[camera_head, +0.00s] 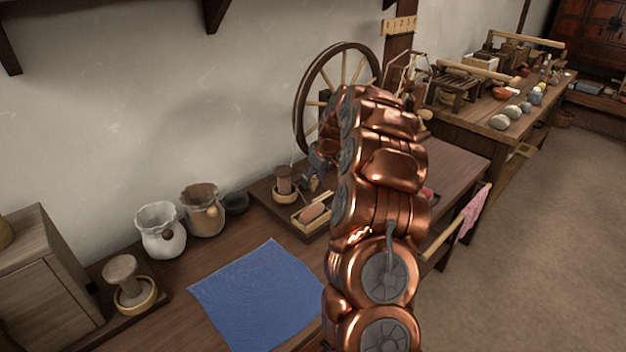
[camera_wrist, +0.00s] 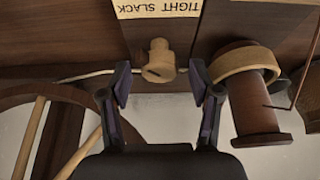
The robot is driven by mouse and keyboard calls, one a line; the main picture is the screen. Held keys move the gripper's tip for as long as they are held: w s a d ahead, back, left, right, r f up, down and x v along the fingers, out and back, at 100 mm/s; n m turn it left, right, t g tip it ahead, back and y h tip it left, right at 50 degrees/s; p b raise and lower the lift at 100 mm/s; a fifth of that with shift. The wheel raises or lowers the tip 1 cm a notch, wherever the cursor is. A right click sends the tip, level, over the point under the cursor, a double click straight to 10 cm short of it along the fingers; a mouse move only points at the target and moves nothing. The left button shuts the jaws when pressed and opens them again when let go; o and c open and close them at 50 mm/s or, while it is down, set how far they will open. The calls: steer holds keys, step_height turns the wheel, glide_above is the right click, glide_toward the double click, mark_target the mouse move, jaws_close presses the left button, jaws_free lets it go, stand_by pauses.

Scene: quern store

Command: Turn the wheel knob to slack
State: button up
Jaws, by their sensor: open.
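In the wrist view, the pale wooden wheel knob (camera_wrist: 159,62) sits on a dark wooden post below a cream label (camera_wrist: 158,8) reading TIGHT and SLACK, upside down here. My gripper (camera_wrist: 160,82) is open, with one dark finger on each side of the knob and visible space between each finger and the knob. I see no contact. The spoked wheel (camera_wrist: 43,92) shows at the lower left; in the head view it (camera_head: 301,98) stands against the wall. My arm hides the knob and most of the gripper in the head view.
A reddish-brown spool (camera_wrist: 252,105) with a pale wooden ring is close to the right finger. In the head view, a blue cloth (camera_head: 255,295), jars (camera_head: 161,232) and a small tray (camera_head: 310,217) lie left of my arm. Open floor (camera_head: 530,240) is at right.

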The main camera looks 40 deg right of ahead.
steer(key=v, duration=1.1)
steer(key=s+a+g, duration=0.1)
steer(key=s+a, duration=0.3)
steer(key=a, duration=0.4)
steer(key=s+a+r+g+y, duration=0.1)
steer(key=s+a, duration=0.3)
steer(key=a, duration=0.4)
steer(key=s+a+g, duration=0.1)
steer(key=s+a, duration=0.3)
steer(key=a, duration=0.3)
steer(key=s+a+f+m+g+h, duration=0.1)
steer(key=s+a+f, duration=0.15)
steer(key=s, duration=0.75)
steer(key=s+a+f+g, duration=0.1)
steer(key=s+a+g, duration=0.15)
steer(key=s, duration=0.75)
steer(key=s+a+f+m+g+h, duration=0.1)
steer(key=s+a, duration=0.3)
steer(key=s, duration=0.5)
step_height(320, 180, up, 18)
steer(key=t+p, duration=0.1)
steer(key=p, duration=1.7)
steer(key=shift+r, duration=0.2)
